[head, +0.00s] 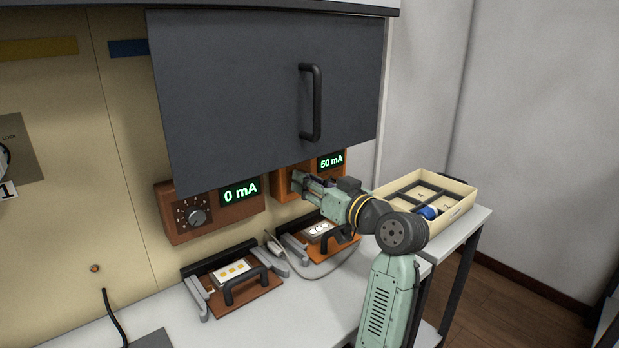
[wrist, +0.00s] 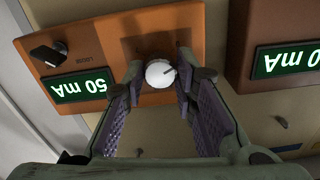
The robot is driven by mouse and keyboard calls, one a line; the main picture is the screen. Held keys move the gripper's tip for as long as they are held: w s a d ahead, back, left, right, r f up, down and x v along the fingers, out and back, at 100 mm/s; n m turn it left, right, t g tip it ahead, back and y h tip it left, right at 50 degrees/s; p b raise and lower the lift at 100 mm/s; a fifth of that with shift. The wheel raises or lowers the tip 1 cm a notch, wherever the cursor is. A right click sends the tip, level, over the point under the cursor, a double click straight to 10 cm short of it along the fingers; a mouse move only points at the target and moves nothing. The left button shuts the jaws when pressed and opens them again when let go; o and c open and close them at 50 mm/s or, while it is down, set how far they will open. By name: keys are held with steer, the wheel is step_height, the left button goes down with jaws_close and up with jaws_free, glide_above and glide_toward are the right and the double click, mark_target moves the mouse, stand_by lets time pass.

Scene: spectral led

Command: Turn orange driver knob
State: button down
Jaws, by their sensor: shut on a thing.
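The orange driver (head: 281,184) is mounted on the wall under the dark cabinet door, and its display (head: 331,161) reads 50 mA. In the wrist view the orange driver (wrist: 110,45) appears upside down, with a round pale knob (wrist: 160,73) carrying a dark pointer mark. My gripper (wrist: 158,80) has its two fingers on either side of this knob and is shut on it. In the head view my gripper (head: 298,180) reaches the driver from the right and hides the knob there. A black key-like switch (wrist: 48,54) sits beside the display on the driver.
A brown driver (head: 212,208) reading 0 mA with its own dial is to the left. Two fixtures with black handles, one brown (head: 262,293) and one orange (head: 346,240), stand on the bench below. A divided tray (head: 460,192) is at right. The dark cabinet door (head: 250,90) hangs above.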

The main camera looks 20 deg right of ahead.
steer(key=shift+m+p, duration=0.9)
steer(key=shift+m, duration=0.7)
steer(key=c, duration=1.3)
jaws_free()
steer(key=v, duration=1.2)
